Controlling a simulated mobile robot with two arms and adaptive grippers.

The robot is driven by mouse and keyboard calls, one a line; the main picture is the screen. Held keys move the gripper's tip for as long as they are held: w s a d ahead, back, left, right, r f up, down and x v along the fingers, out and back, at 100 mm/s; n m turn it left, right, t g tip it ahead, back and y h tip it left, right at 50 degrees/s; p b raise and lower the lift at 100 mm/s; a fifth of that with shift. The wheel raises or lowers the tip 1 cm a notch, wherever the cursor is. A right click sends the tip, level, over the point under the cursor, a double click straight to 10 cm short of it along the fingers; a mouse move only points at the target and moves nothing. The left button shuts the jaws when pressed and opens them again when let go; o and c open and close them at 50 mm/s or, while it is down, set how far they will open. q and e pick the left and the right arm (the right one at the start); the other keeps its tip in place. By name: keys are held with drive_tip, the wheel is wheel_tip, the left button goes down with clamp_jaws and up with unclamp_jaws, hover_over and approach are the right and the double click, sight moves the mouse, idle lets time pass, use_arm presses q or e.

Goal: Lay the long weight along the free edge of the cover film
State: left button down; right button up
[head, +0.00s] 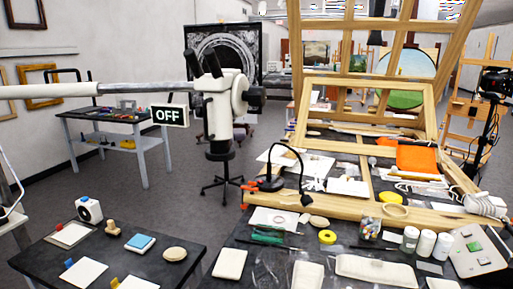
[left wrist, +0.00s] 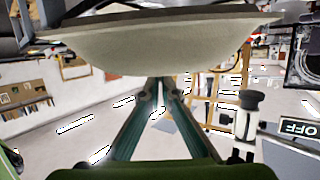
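In the left wrist view a long, pale, rounded weight (left wrist: 155,45) spans the top of the picture, close to the camera. The two teal fingers of my left gripper (left wrist: 159,84) converge to a narrow gap at the middle of its edge and look shut on it; their very tips are hidden by it. Neither gripper shows in the head view. A clear, shiny, wrinkled patch (head: 269,264) on the dark table at the front of the head view may be the cover film; its free edge cannot be made out.
The dark front table (head: 215,284) is crowded with a pale tray (head: 376,268), white bottles (head: 425,243), yellow tape (head: 327,237) and a black gooseneck lamp (head: 272,183). Open floor lies behind.

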use_arm(q)
drive_tip(key=r, duration=0.1)
drive_tip(key=a+r, duration=0.1)
drive_tip(key=r, duration=0.1)
drive_tip(key=shift+s+a+m+g, duration=0.15)
drive_tip(key=shift+m+g, duration=0.15)
drive_tip(key=shift+r, duration=0.65)
drive_tip(key=shift+s+f+h, duration=0.1)
drive_tip(key=shift+f+h, duration=0.05)
drive_tip(key=shift+h, duration=0.15)
idle(0.4)
